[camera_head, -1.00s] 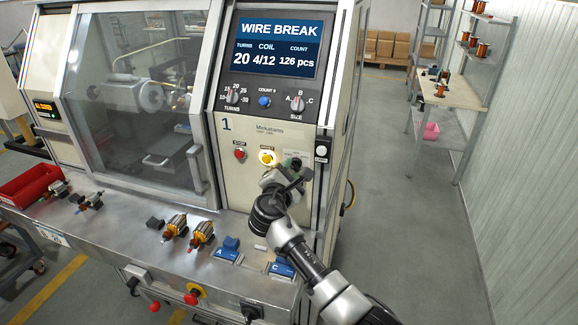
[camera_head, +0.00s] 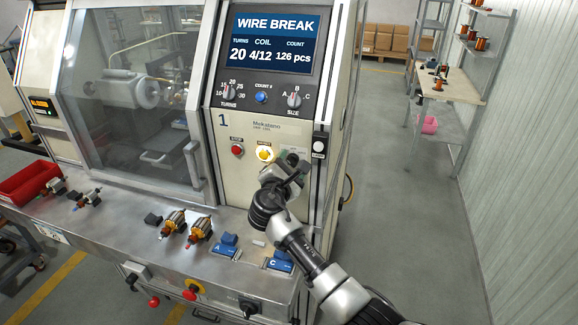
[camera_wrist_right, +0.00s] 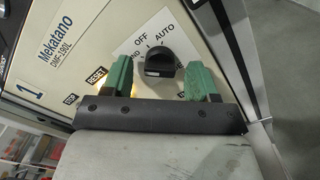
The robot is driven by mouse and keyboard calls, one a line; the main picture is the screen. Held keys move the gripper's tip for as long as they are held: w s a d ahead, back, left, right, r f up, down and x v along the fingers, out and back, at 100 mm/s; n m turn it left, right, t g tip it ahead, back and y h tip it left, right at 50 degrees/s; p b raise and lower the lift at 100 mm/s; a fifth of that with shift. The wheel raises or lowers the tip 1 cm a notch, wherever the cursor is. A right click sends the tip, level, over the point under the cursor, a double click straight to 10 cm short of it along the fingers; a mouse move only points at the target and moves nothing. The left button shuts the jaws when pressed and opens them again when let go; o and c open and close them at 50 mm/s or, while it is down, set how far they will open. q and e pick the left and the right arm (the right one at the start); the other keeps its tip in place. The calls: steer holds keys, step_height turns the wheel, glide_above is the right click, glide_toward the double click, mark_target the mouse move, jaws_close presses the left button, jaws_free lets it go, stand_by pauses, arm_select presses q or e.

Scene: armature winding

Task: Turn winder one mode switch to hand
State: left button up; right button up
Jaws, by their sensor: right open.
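Winder one's mode switch (camera_wrist_right: 159,62) is a black knob on a white plate in the right wrist view. OFF and AUTO are readable around it, and the third label shows only its last letters, "ND". I cannot tell for sure which label the knob points to. My right gripper (camera_wrist_right: 158,79) is open, its two green fingers on either side of the knob with gaps visible. In the head view my right gripper (camera_head: 289,168) is at the winder's panel (camera_head: 262,205), right of the yellow reset button (camera_head: 265,154), and largely hides the switch. My left gripper is not in view.
The red stop button (camera_head: 237,149) is left of reset. A black-and-white device (camera_head: 319,145) is on the panel's right edge. Below, the metal ledge (camera_head: 130,220) carries armatures, blue blocks and a red bin (camera_head: 28,181). The aisle at right is clear floor.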

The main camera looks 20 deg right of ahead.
steer(key=shift+a, duration=0.1)
steer(key=b+v, duration=0.4)
steer(key=v, duration=0.6)
steer(key=shift+s+a, duration=0.2)
steer(key=shift+s, duration=0.1)
